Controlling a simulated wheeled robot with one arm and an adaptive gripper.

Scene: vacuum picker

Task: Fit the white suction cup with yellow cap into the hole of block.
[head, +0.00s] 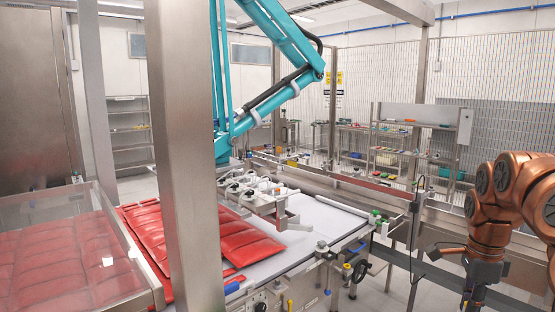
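My copper arm stands at the right of the head view. The dark top of my gripper (474,296) shows at its lower end, by the bottom edge; its fingers cannot be made out. It hangs to the right of the conveyor, apart from it. A small white piece (322,246) sits at the conveyor's near right edge. It is too small to tell if it is the suction cup or the block, and I see no clear yellow cap. The picker head (262,195) with several white cups hangs over the conveyor. No block with a hole can be made out.
Red packs (240,240) lie on the white conveyor (322,218); more are under a clear cover (70,250) at left. A steel post (187,150) blocks part of the view. A black handwheel (360,270) sticks out of the conveyor's side. Shelves (400,145) stand behind.

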